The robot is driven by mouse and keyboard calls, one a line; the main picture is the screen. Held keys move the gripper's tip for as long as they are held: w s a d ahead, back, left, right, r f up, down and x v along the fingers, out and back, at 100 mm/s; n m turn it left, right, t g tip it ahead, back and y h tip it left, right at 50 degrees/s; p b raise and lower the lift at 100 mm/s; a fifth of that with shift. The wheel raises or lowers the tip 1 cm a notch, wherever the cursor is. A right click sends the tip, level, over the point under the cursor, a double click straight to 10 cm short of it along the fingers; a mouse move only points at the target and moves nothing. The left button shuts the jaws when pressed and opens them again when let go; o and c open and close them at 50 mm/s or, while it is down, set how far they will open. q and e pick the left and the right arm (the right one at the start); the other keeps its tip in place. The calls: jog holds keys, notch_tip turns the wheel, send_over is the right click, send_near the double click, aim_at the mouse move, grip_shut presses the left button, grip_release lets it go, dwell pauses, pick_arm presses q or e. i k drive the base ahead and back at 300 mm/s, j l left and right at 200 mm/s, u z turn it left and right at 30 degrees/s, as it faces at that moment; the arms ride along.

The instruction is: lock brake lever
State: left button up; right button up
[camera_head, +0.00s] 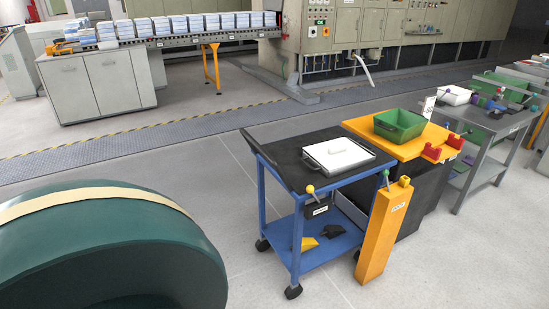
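A blue cart (297,231) with a dark top stands at the middle right of the head view. A lever with a yellow ball knob (310,189) rises at its near side, above a small black box with a white label (316,209). Another lever with a green ball knob (385,173) stands near the cart's right corner, beside the orange post (384,235). I cannot tell from this view which one is the brake lever, or whether either is locked. Neither of my grippers shows.
A green bin (399,124) stands on an orange-topped cabinet to the right. A large dark green rounded body (110,255) fills the lower left. Open floor lies left of the cart.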

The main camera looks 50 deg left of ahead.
aim_at(310, 189)
jog(key=u, duration=1.35)
jog(key=j+u, duration=0.1)
jog(key=j, duration=0.15)
jog(key=k, duration=0.05)
